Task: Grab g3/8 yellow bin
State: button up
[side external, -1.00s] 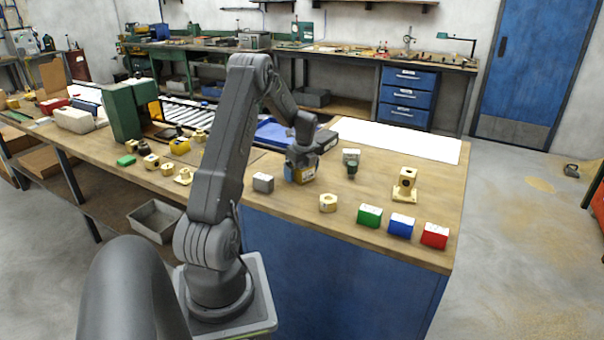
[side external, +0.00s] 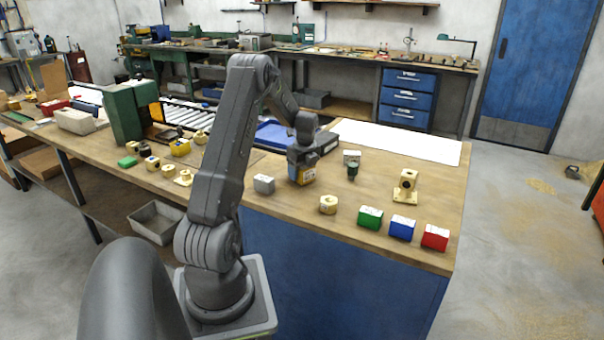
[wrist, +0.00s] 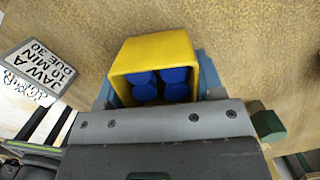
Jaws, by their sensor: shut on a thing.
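The yellow bin (wrist: 155,48) is in the wrist view, between the pale blue-grey fingers of my gripper (wrist: 157,82). Several round blue pieces show inside its open side. My gripper is shut on the bin, with one finger at each side of it. In the side external view my gripper (side external: 303,170) is low over the wooden bench, and a small part of the yellow bin (side external: 308,175) shows there, mostly hidden by the fingers. I cannot tell whether the bin touches the bench. I cannot read any g3/8 marking.
A grey labelled block (side external: 264,184) stands just left of my gripper. A dark green-black piece (side external: 352,171) stands to the right. A brass nut (side external: 328,204), green (side external: 370,218), blue (side external: 401,227) and red (side external: 435,237) blocks line the front edge. A brass fitting (side external: 405,187) stands at right.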

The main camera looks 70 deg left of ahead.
notch_tip(320, 180, up, 10)
jog(key=shift+f, duration=0.25)
dwell(0.6)
